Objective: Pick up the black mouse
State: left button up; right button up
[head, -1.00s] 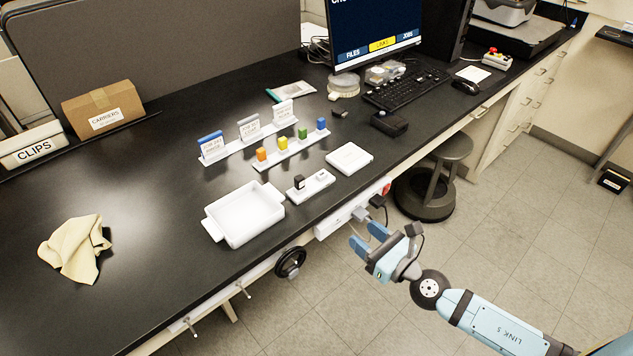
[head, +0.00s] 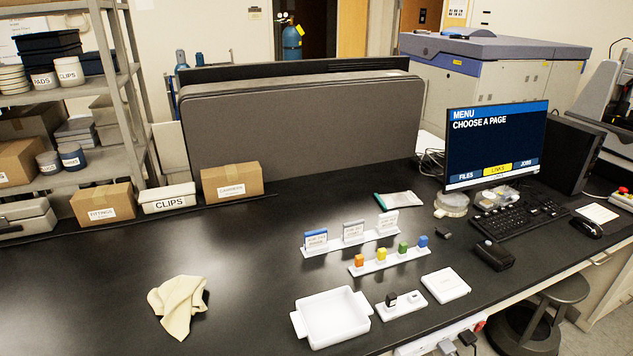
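The black mouse (head: 587,228) lies on the dark bench top at the far right, just right of the black keyboard (head: 518,219). It sits beside a white sheet of paper (head: 597,213) and is in full view. Neither of my grippers shows in the head view now, so I cannot see whether they are open or shut.
A monitor (head: 495,145) stands behind the keyboard. A black box (head: 493,255) lies in front of the keyboard. A white tray (head: 297,325), small white racks and a yellow cloth (head: 178,305) are further left. A stool (head: 540,318) stands below the bench edge.

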aim_at(591, 228)
jog(key=z, duration=1.5)
jog(key=i+l+u, duration=0.1)
jog(key=u, duration=0.8)
jog(key=i+l+u, duration=0.25)
jog(key=l+u, duration=0.25)
jog(key=i+l+u, duration=0.1)
jog(key=l+u, duration=0.15)
jog(key=l, duration=0.2)
jog(key=l+u, duration=0.3)
jog(key=l, duration=1.35)
jog(key=i+l, duration=0.15)
jog(key=l, duration=0.35)
jog(key=u, duration=0.05)
